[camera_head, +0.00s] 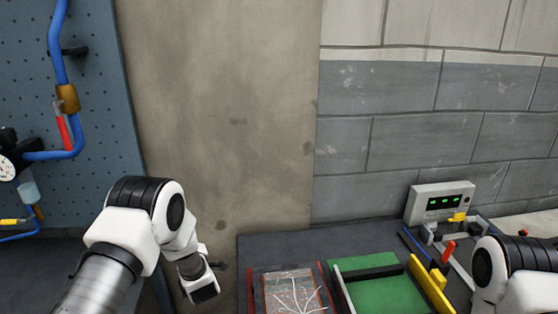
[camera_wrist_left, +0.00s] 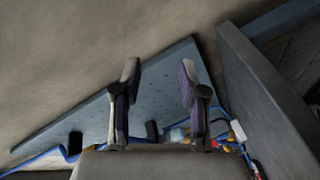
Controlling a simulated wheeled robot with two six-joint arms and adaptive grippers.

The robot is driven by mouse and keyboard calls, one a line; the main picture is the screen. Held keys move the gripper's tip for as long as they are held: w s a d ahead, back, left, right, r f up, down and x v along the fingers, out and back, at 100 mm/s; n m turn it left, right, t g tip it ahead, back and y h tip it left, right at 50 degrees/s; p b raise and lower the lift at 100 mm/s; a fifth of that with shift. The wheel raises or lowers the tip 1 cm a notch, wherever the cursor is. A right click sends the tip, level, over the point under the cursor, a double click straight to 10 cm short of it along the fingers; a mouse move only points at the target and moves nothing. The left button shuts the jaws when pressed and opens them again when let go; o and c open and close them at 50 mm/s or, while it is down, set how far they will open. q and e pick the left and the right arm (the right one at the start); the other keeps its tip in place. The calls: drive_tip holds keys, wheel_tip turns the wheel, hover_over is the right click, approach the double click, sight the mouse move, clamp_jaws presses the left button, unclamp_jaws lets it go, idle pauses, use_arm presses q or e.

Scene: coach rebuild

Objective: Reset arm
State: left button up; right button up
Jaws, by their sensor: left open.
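My left arm (camera_head: 137,232) comes in from the left in the head view and bends down in front of the bare wall, left of the workbench. In the left wrist view my left gripper (camera_wrist_left: 160,75) has its two fingers spread apart, with nothing between them. My right arm (camera_head: 510,275) shows at the lower right edge of the head view, over the bench's right side. Its gripper is out of the picture.
A dark workbench (camera_head: 262,246) holds a framed panel with white branching lines (camera_head: 292,293), a green tray (camera_head: 385,296), a meter with green digits (camera_head: 441,203) and coloured parts. A blue pegboard (camera_head: 103,105) with a blue pipe (camera_head: 58,45) stands at left.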

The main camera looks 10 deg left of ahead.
use_arm(q)
drive_tip(key=s+d+f+m+g+h+b, duration=0.1)
drive_tip(key=s+d+f+m+g+h, duration=0.25)
drive_tip(key=s+f, duration=0.65)
drive_tip(key=s+d+f+m+g+h, duration=0.2)
drive_tip(key=s+d+f+m+h, duration=0.15)
drive_tip(key=s+f, duration=0.65)
drive_tip(key=s+d+m+g+h, duration=0.1)
drive_tip(key=s+d+m+g, duration=0.1)
drive_tip(key=s, duration=0.6)
drive_tip(key=s+d+f+m+g+h, duration=0.1)
drive_tip(key=s+d+m+g, duration=0.1)
drive_tip(key=s+m, duration=0.3)
drive_tip(key=s+d+f+m+g+h, duration=0.1)
drive_tip(key=s+m+g, duration=0.3)
drive_tip(key=s, duration=0.7)
drive_tip(key=shift+d+b, duration=0.3)
drive_tip(key=shift+d, duration=0.5)
drive_tip(key=shift+s+f, duration=0.1)
